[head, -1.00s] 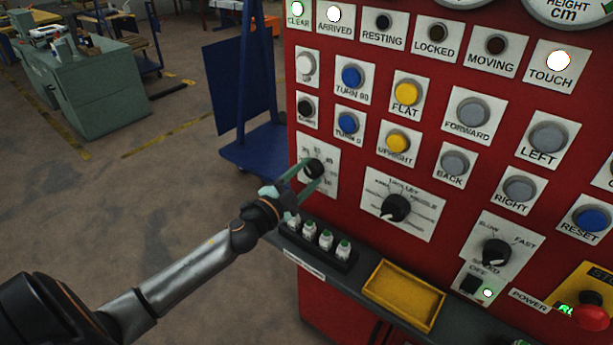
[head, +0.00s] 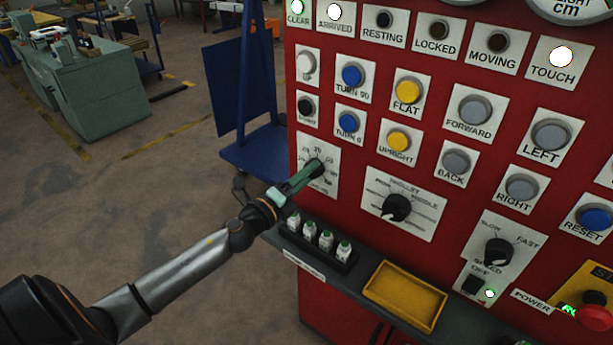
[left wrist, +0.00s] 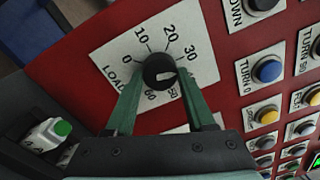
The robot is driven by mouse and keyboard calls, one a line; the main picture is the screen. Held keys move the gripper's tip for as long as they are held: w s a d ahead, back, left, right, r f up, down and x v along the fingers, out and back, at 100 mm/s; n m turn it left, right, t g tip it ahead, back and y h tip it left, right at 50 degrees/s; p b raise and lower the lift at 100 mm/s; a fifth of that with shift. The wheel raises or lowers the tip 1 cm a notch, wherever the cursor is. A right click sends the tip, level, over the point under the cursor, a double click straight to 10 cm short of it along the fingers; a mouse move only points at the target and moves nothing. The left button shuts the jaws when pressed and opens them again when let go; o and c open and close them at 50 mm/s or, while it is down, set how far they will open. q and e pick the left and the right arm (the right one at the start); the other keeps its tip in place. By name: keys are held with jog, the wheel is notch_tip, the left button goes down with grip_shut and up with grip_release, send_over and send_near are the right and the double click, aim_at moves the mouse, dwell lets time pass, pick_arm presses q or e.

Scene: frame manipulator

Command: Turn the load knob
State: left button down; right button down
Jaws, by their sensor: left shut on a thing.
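The load knob (head: 317,166) is a round black knob on a white dial plate at the left of the red panel. The left wrist view shows the knob (left wrist: 159,70) with its white mark toward the right, just below the 30. My left gripper (head: 311,172) has its green fingers at the knob. In the left wrist view the fingers stand on either side of the knob, and the gripper (left wrist: 160,82) is shut on it. The fingers hide part of the dial's lower numbers and part of the knob in the head view. My right gripper is not in view.
A larger selector knob (head: 397,207) is to the right on the panel. Below are a rack of small green-capped bottles (head: 325,240) and a yellow tray (head: 404,296) on the ledge. A blue cart (head: 258,150) stands left of the panel.

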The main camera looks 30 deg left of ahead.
pick_arm(q)
jog(key=m, duration=0.6)
dwell(0.5)
jog(key=shift+c, duration=1.2)
grip_release()
jog(key=shift+s, duration=0.1)
jog(key=s+a+b, duration=0.1)
jog(key=s+b, duration=0.2)
jog(key=s, duration=0.9)
jog(key=shift+s+a+f, duration=0.15)
jog(key=shift+a+f, duration=0.05)
jog(key=shift+a, duration=0.05)
